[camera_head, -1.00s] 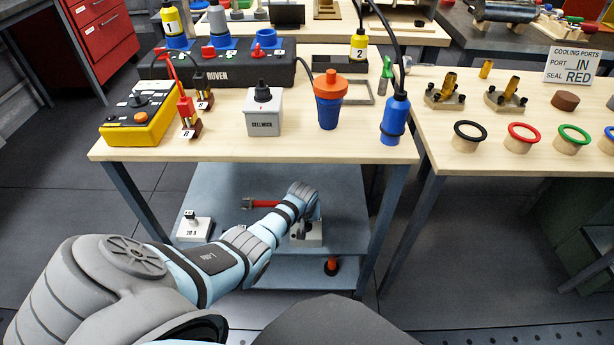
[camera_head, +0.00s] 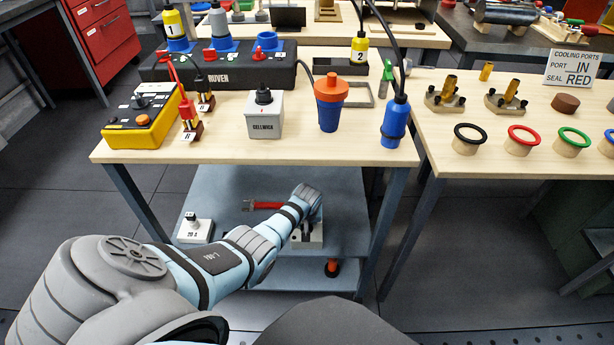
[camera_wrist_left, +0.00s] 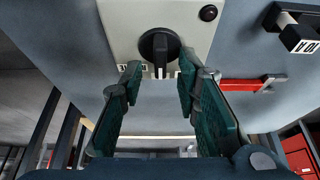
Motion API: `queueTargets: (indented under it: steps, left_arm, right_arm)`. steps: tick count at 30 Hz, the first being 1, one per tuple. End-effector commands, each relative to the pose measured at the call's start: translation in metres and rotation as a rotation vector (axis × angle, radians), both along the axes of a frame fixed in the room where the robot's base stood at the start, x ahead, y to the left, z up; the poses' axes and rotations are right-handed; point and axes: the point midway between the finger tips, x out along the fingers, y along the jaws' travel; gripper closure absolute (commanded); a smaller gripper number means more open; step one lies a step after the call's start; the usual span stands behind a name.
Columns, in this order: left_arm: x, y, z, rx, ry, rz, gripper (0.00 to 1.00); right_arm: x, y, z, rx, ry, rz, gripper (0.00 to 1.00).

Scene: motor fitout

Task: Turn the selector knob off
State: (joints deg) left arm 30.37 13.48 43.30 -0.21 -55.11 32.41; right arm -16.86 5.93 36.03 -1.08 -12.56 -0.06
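The black selector knob (camera_wrist_left: 159,46) sits on the face of a light grey box (camera_wrist_left: 120,30). A bar on the knob points down in the left wrist view, with a pale mark at its lower end. Small labels beside the knob are too small to read. My left gripper (camera_wrist_left: 158,80) is open, its two teal fingers apart on either side of the knob's lower part. I cannot tell whether they touch it. In the head view, the box (camera_head: 316,240) stands on the lower shelf, and my left wrist hides the knob and fingers. My right gripper is not in view.
A red-handled tool (camera_head: 263,205) and a small labelled switch box (camera_head: 195,229) lie on the lower shelf (camera_head: 225,185). The wooden tabletop (camera_head: 330,150) above holds a grey box with a black knob (camera_head: 264,115), a yellow control box (camera_head: 142,120) and blue parts.

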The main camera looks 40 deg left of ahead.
Motion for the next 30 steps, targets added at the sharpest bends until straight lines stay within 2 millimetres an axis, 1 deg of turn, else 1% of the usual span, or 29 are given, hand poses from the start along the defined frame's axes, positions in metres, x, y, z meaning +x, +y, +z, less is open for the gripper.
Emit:
queueTargets:
  steps: [5,8,11,13,17,18,21,25,30]
  left_arm:
    - [0.0,0.0,0.001,0.001,0.001,0.0,0.71]
    - [-0.001,-0.001,0.006,0.002,-0.002,0.0,0.71]
    - [-0.005,-0.004,0.018,0.002,-0.002,0.0,0.71]
    - [-0.01,-0.007,0.03,0.001,-0.004,-0.002,0.71]
    - [-0.021,-0.015,0.062,0.001,-0.003,-0.001,0.71]
    - [-0.023,-0.018,0.073,0.002,-0.004,-0.001,0.71]
    - [-0.031,-0.023,0.094,0.001,-0.002,0.0,0.71]
    - [-0.036,-0.027,0.108,0.001,-0.001,0.0,0.71]
    - [-0.037,-0.028,0.111,0.0,0.001,0.0,0.71]
  right_arm:
    - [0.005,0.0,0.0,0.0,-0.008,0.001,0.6]
    - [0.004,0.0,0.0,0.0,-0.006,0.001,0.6]
    - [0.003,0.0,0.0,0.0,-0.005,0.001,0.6]
    - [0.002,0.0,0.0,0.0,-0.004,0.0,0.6]
    - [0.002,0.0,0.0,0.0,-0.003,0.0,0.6]
    - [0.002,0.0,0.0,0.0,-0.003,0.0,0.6]
    - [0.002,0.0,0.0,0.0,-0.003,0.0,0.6]
    - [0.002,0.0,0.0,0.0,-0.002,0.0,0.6]
    - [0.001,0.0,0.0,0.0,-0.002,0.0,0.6]
